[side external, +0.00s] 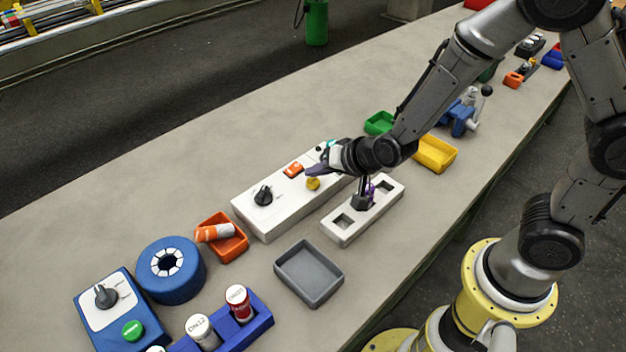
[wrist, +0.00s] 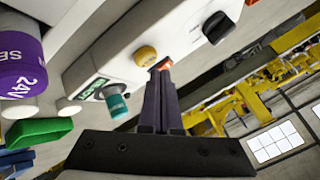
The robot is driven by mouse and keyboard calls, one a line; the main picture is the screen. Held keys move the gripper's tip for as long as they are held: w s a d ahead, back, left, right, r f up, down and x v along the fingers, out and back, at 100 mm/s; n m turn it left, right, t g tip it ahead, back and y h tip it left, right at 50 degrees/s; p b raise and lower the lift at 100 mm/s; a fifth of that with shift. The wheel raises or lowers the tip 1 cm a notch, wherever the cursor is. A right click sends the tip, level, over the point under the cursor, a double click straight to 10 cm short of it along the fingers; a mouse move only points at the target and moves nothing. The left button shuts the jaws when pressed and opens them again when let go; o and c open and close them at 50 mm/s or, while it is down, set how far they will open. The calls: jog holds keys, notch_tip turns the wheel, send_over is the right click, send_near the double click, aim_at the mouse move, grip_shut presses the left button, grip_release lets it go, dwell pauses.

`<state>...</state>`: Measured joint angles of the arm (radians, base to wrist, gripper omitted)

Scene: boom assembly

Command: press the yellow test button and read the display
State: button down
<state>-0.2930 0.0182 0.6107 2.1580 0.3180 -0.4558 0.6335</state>
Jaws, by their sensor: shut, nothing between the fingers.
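The yellow test button (side external: 313,184) sits on the white box (side external: 285,217) in the middle of the bench. It also shows in the wrist view (wrist: 145,55), just above and left of my fingertips. My gripper (side external: 309,171) is shut and empty, low over the box beside the button. Its closed fingers (wrist: 158,72) show in the wrist view, apart from the button in the picture. An orange part (side external: 293,170) lies by the fingertips, and it is partly hidden in the wrist view. A small green-edged panel (wrist: 93,88) may be the display; its text is unreadable.
A black knob (side external: 263,195) stands up on the box's left part. A teal plug (wrist: 116,103) is beside the panel. A white socket block (side external: 345,232) with a purple-and-dark part stands close in front. A grey tray (side external: 309,273) and an orange bin (side external: 222,245) are nearby.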

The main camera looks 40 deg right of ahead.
aim_at(317, 185)
jog(key=shift+f, duration=0.35)
jog(key=shift+f, duration=0.5)
dwell(0.9)
jog(key=shift+r, duration=0.9)
jog(key=shift+r, duration=2.55)
